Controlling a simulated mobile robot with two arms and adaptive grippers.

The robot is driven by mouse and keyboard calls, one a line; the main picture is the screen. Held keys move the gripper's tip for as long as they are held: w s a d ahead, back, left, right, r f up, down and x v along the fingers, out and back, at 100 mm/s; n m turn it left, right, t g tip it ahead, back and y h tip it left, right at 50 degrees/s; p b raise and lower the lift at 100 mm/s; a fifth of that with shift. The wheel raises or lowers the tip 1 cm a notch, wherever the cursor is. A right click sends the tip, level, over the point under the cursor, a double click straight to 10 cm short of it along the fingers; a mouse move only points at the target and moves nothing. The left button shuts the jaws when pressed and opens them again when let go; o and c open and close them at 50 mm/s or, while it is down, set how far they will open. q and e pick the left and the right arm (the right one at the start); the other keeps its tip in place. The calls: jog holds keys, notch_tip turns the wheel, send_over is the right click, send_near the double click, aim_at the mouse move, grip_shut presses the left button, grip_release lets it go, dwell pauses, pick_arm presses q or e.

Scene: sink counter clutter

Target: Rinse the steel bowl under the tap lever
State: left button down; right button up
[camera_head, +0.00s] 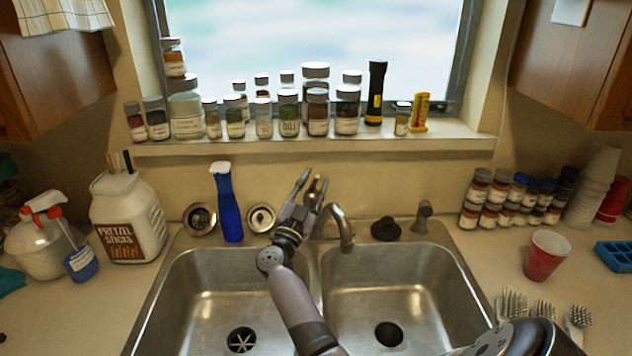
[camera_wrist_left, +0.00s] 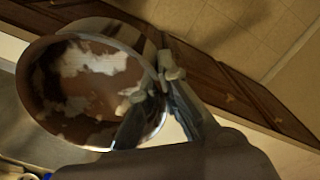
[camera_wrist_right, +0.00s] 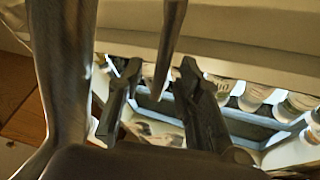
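The steel bowl (camera_wrist_left: 100,85) shows only in the left wrist view, with a shiny outside and patchy brown and white inside. My left gripper (camera_wrist_left: 158,78) is shut on its rim, one finger inside and one outside; neither shows in the head view. The tap (camera_head: 343,226) stands behind the two-basin sink, its spout curving over the right basin. My right gripper (camera_head: 308,184) is at the tap, fingers apart. In the right wrist view the slim tap lever (camera_wrist_right: 170,50) hangs between its open fingers (camera_wrist_right: 158,72); contact cannot be told.
The left basin (camera_head: 205,290) and right basin (camera_head: 390,285) look empty. A blue spray bottle (camera_head: 232,210) and a metal strainer (camera_head: 262,218) stand left of the tap; a black stopper (camera_head: 386,229) lies right.

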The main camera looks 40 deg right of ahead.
jog(key=shift+x, duration=0.85)
jog(key=shift+r, duration=0.1)
grip_shut()
